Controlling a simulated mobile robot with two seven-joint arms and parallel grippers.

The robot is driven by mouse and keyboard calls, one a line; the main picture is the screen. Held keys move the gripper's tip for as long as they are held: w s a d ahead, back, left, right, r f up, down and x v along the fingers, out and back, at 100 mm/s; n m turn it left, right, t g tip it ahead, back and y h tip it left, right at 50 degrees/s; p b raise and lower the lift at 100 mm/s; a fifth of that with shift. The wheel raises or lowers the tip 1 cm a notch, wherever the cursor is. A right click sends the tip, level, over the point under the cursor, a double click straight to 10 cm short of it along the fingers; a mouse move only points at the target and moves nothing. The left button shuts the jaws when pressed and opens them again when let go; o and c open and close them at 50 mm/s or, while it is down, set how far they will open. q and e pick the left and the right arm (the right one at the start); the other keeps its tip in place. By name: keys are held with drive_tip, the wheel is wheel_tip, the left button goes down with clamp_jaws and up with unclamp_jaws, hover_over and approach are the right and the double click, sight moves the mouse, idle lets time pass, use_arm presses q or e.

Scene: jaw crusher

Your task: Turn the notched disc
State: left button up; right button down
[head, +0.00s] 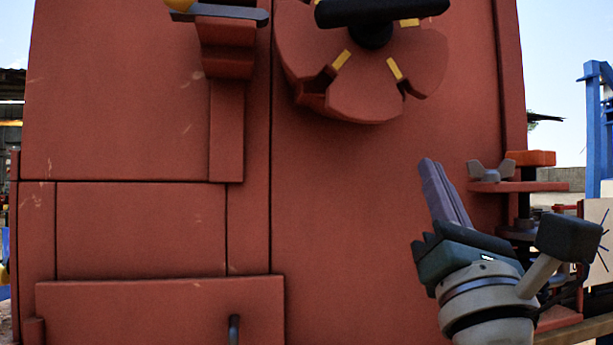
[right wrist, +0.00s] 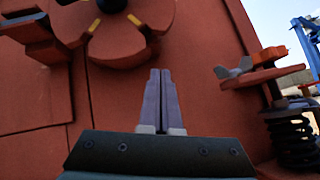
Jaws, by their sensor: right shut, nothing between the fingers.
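The notched disc (head: 365,90) is a red round plate on the upper part of the red machine's face. It has notches with yellow marks and a black bar across its hub. In the right wrist view the disc (right wrist: 122,45) is at the top, left of centre, its upper part cut off. My right gripper (head: 430,170) is below and to the right of the disc, apart from it. Its two grey fingers (right wrist: 160,78) are together with nothing between them. My left gripper is not in view.
A bracket (head: 228,45) juts out left of the disc. A wing nut (head: 490,171) sits on a red ledge at right, above a spring (right wrist: 295,140). A panel with a dark handle (head: 234,329) is at lower left. The face between disc and gripper is clear.

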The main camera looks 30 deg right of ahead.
sight(419, 98)
drive_tip(key=w+d+r+p, duration=0.1)
drive_tip(key=r, duration=0.2)
drive_tip(key=w+d+r+p, duration=0.1)
drive_tip(key=w+r, duration=0.1)
drive_tip(key=r, duration=0.1)
drive_tip(key=w+d+r+p, duration=0.1)
drive_tip(key=d+r, duration=0.1)
drive_tip(key=r, duration=0.1)
drive_tip(key=shift+w+r, duration=0.1)
drive_tip(key=shift+w, duration=0.2)
